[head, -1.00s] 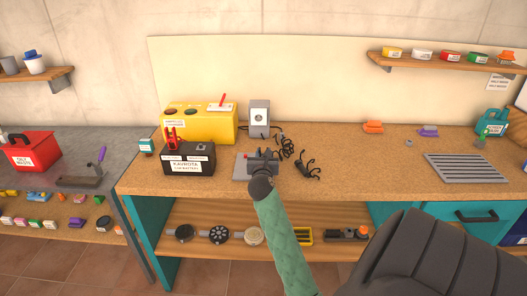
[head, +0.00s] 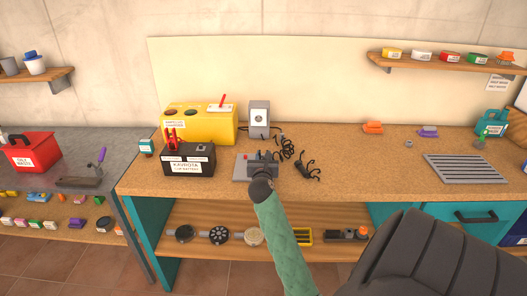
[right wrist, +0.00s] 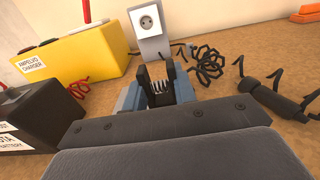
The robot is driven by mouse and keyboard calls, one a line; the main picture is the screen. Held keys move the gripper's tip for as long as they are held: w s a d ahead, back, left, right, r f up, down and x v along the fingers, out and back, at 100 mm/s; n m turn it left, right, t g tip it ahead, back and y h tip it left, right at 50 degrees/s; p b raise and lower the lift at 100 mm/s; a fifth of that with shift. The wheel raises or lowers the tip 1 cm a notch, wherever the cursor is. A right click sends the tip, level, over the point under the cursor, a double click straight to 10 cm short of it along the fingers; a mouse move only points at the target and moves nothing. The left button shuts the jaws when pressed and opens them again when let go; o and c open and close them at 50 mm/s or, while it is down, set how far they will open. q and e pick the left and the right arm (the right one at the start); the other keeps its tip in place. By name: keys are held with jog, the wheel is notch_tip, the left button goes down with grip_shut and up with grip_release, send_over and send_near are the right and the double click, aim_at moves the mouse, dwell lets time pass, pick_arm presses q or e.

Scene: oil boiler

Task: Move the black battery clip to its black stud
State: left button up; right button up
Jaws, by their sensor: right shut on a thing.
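My right gripper (head: 263,163) is over a grey plate on the wooden bench. In the right wrist view the right gripper (right wrist: 158,88) is shut on a small dark ridged thing, which I take to be the black battery clip (right wrist: 157,77); the fingers hide much of it. The black car battery (head: 187,163) stands to the left, apart from the gripper. A red clip (head: 171,138) stands upright at its left top. A dark stud (head: 202,147) shows at its right top. My left gripper is not in view.
A yellow charger (head: 199,124) stands behind the battery. A grey socket box (head: 259,117) is behind my gripper. Black coiled cable (head: 286,148) and a black wired part (head: 305,170) lie to the right. The bench's middle right is mostly clear.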

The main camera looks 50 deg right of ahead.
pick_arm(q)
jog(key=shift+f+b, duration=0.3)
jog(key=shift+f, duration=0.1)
pick_arm(e)
jog(key=shift+f, duration=0.95)
jog(key=o, duration=1.1)
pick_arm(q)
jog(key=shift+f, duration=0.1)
pick_arm(e)
jog(key=shift+s+a+f, duration=0.1)
jog(key=shift+s+a, duration=0.05)
jog(key=shift+a, duration=0.1)
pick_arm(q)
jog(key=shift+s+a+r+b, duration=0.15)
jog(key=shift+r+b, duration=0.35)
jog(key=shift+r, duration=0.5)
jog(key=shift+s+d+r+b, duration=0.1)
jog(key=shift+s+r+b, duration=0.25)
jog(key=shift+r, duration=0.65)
pick_arm(e)
jog(key=shift+v, duration=3.6)
